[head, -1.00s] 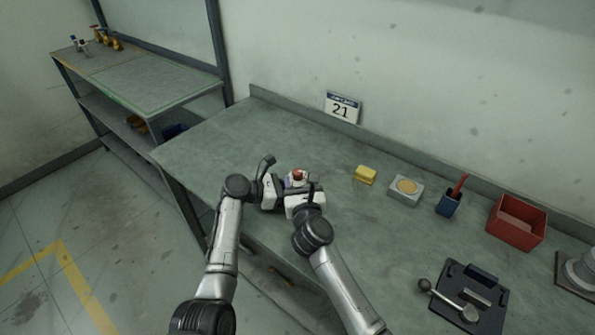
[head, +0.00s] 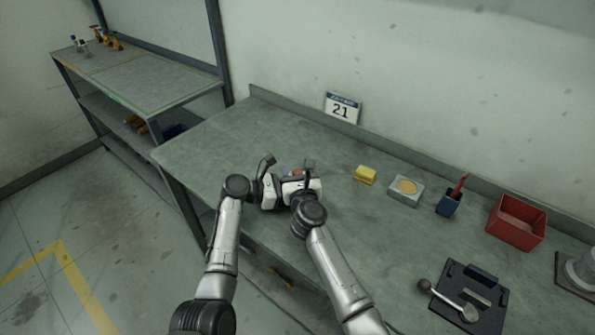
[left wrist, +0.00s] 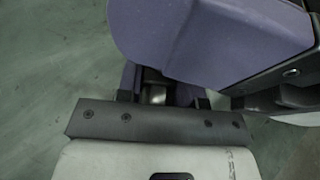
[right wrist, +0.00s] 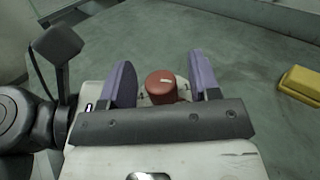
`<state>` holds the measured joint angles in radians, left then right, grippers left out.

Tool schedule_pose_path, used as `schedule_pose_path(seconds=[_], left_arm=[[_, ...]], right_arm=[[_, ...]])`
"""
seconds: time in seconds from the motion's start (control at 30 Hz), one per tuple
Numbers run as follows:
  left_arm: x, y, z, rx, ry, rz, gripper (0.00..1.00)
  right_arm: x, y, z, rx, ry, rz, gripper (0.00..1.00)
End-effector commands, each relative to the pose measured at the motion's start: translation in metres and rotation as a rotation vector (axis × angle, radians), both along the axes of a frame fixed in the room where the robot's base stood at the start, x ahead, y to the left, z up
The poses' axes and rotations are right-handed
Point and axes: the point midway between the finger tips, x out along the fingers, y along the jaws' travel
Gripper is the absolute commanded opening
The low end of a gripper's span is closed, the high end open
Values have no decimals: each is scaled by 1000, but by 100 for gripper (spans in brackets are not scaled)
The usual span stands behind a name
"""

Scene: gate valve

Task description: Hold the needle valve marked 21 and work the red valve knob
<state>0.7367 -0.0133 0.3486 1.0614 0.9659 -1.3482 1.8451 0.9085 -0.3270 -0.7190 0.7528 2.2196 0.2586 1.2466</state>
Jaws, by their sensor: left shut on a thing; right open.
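The red valve knob (right wrist: 160,88) shows in the right wrist view, with a pale mark on its top. My right gripper (right wrist: 161,84) is open, with one purple finger on each side of the knob and a visible gap on both sides. In the head view the right gripper (head: 299,178) mostly covers the knob. My left gripper (head: 281,187) is shut on the needle valve. In the left wrist view only a small metal piece (left wrist: 155,95) shows between its fingers; a large purple finger of my right gripper fills the upper part. The valve's body is mostly hidden.
A card reading 21 (head: 342,108) stands at the wall. Right of the grippers are a yellow block (head: 365,175), a grey dish (head: 405,189), a blue cup (head: 449,203), a red bin (head: 517,222) and a dark tray (head: 455,285). The bench's back left is clear.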

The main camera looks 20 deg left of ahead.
Motion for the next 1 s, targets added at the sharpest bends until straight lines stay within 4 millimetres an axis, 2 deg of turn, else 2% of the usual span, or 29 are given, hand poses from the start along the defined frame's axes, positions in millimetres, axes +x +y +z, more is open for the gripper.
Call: schedule_pose_path(seconds=[0.07, 0.53, 0.77, 1.0], left_arm=[[0, 0, 1, -1, -2, 0, 21], [0, 0, 1, -1, -2, 0, 21], [0, 0, 1, -1, -2, 0, 21], [0, 0, 1, -1, -2, -2, 21]], right_arm=[[0, 0, 0, 0, 0, 0, 53], [0, 0, 0, 0, 0, 0, 8], [1, -1, 0, -4, 1, 27, 6], [1, -1, 1, -10, 2, 157, 6]])
